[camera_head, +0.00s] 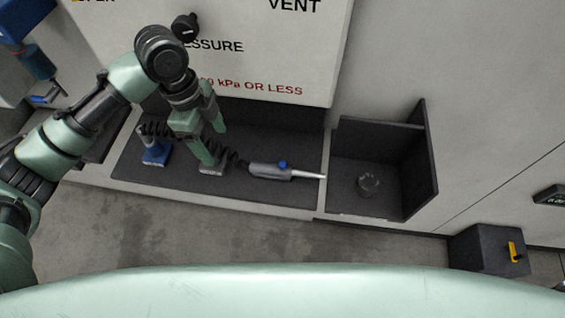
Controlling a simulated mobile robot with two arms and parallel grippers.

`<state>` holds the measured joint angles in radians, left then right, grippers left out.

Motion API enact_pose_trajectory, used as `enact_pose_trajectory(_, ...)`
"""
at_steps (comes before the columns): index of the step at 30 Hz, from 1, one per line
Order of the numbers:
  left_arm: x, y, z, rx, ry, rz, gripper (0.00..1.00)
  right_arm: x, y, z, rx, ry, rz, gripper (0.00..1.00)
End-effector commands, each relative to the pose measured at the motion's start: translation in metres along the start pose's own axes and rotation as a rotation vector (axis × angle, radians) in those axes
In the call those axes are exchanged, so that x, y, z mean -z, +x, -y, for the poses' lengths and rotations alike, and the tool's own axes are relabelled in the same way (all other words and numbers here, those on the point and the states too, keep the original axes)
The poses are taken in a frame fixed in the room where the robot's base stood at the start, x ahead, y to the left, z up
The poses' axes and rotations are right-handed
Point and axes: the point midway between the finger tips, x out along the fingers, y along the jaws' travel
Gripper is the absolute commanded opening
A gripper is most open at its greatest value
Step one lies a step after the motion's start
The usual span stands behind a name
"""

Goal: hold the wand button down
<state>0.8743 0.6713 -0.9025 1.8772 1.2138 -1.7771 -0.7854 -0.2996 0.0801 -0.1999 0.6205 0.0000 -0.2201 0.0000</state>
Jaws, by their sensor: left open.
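The wand (264,170) lies on the dark shelf, with a grey body and a pale tapered nozzle pointing right. Its blue button (283,165) faces up and nothing touches it. A black coiled cable runs left from the wand. My left gripper (215,146) is above the shelf, left of the wand and apart from the button. Its two fingers are spread and I see nothing between them. My right gripper is out of view.
A dark open-topped bay (387,150) right of the shelf holds a small clear round object (369,184). A blue-based item (155,154) stands on the shelf's left. A white lettered panel (290,50) rises behind. A dark box (486,251) with a yellow handle is lower right.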

Motion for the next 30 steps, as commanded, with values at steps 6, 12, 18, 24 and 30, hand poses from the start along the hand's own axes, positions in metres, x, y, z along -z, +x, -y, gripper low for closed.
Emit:
enact_pose_trajectory(6, 0.0, 0.0, 0.0, 0.0, 0.0, 0.0, 0.71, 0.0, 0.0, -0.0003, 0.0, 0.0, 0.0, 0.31)
enact_pose_trajectory(12, 0.0, 0.0, 0.0, 0.0, 0.0, 0.0, 0.71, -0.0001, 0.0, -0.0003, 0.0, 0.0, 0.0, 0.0)
enact_pose_trajectory(18, 0.0, 0.0, 0.0, 0.0, 0.0, 0.0, 0.71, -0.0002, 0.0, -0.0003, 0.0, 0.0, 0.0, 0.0)
enact_pose_trajectory(24, 0.0, 0.0, 0.0, 0.0, 0.0, 0.0, 0.71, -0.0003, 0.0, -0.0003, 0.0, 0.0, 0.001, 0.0)
enact_pose_trajectory(30, 0.0, 0.0, 0.0, 0.0, 0.0, 0.0, 0.71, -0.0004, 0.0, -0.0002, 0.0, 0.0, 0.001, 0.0)
